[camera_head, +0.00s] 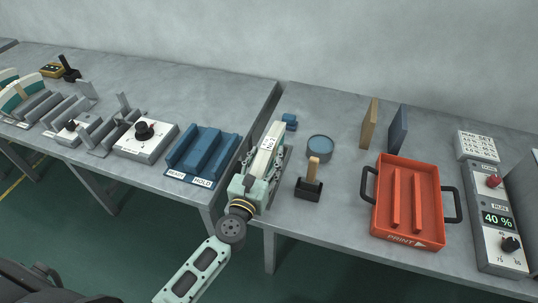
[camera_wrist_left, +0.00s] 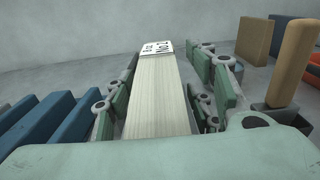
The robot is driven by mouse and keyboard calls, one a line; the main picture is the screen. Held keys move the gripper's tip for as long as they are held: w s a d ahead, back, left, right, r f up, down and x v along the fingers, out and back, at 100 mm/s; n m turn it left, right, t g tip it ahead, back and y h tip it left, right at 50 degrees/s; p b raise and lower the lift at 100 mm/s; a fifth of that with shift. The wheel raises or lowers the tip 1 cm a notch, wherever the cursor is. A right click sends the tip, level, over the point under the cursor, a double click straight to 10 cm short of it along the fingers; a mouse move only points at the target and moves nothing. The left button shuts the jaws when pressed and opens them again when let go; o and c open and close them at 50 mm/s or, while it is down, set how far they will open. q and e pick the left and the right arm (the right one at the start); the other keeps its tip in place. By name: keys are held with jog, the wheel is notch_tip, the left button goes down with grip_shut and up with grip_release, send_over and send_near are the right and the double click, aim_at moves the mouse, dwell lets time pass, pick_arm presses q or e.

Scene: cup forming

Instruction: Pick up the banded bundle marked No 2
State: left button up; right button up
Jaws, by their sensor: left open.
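A long pale bundle of stacked sheets (camera_head: 262,160) lies on the grey table near the gap between the tables. It also shows in the left wrist view (camera_wrist_left: 160,98), with a white printed label at its far end. The bundle's near end is hidden behind the gripper's body. My right gripper is not in view.
A blue ribbed rest (camera_head: 205,152) marked READY and HOLD stands left. A wooden-handled tool in a dark holder (camera_head: 308,188) is close on the right, near a round blue-topped pot (camera_head: 320,145). An orange tray (camera_head: 408,205) and a control panel (camera_head: 498,225) stand farther right.

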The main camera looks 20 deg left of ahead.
pick_arm(q)
grip_shut()
jog(key=shift+w+r, duration=0.1)
jog(key=shift+r, duration=0.05)
dwell(0.7)
